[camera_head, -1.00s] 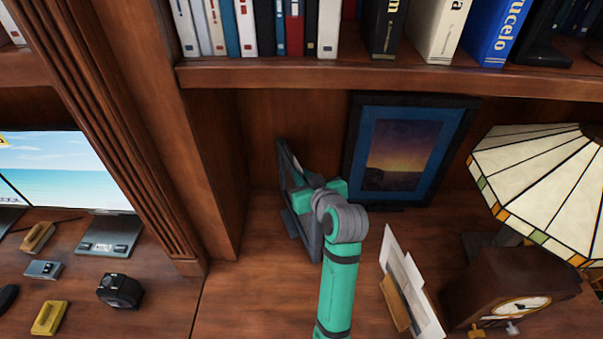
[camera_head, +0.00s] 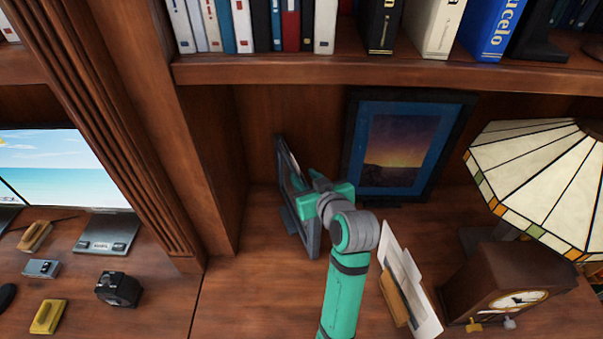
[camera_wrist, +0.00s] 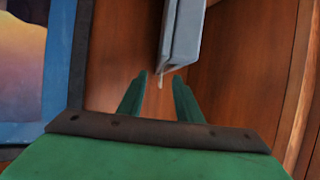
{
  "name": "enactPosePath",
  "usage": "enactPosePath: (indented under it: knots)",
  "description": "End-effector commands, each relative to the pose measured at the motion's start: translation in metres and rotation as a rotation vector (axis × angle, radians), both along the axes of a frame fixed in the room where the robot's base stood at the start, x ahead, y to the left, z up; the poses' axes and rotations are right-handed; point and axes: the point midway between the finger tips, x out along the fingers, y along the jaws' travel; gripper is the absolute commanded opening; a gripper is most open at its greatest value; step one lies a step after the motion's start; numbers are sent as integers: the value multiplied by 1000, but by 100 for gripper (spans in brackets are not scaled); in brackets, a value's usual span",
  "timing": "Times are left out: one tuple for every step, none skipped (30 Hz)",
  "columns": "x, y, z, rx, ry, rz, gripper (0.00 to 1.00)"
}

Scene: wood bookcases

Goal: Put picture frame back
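A small grey picture frame (camera_head: 288,180) stands on the desk near the left side panel, seen nearly edge-on. In the wrist view its grey edge (camera_wrist: 184,40) comes down from the top, just beyond the fingertips. My gripper (camera_wrist: 160,85) is open, with two green fingers apart and nothing visibly held between them. In the head view my gripper (camera_head: 308,200) is right beside the small frame, on its right; contact cannot be told. A larger dark frame with a blue border and sunset picture (camera_head: 400,150) leans against the back panel; it shows at the wrist view's left (camera_wrist: 25,60).
A letter holder with envelopes (camera_head: 408,290) stands right of my arm. A wooden clock (camera_head: 480,283) and a stained-glass lamp (camera_head: 540,170) are farther right. A shelf of books (camera_head: 370,72) hangs overhead. The left side panel (camera_head: 205,170) is close.

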Motion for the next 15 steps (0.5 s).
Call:
enactPosePath:
  knots:
    - [-9, -4, 5, 0, -2, -1, 32]
    - [-14, -6, 7, 0, -3, -2, 32]
    - [-21, -10, 10, 0, -2, -3, 32]
    - [-26, -12, 12, -1, -3, -2, 32]
    - [-31, -14, 15, -1, -2, -1, 32]
    - [-37, -16, 17, -1, -2, -1, 32]
    - [-41, -18, 19, -1, -2, -1, 32]
    - [-45, -19, 20, -2, -1, -1, 32]
    - [-49, -21, 23, -1, -2, -1, 32]
    - [-52, -22, 24, -1, -2, -1, 32]
    - [-55, -24, 25, 0, -1, -1, 32]
    - [-58, -25, 26, -1, 0, -2, 32]
    - [-60, -26, 27, -1, 0, -2, 32]
    - [-61, -26, 28, -1, -1, -1, 32]
    - [-63, -26, 28, -1, -1, -1, 32]
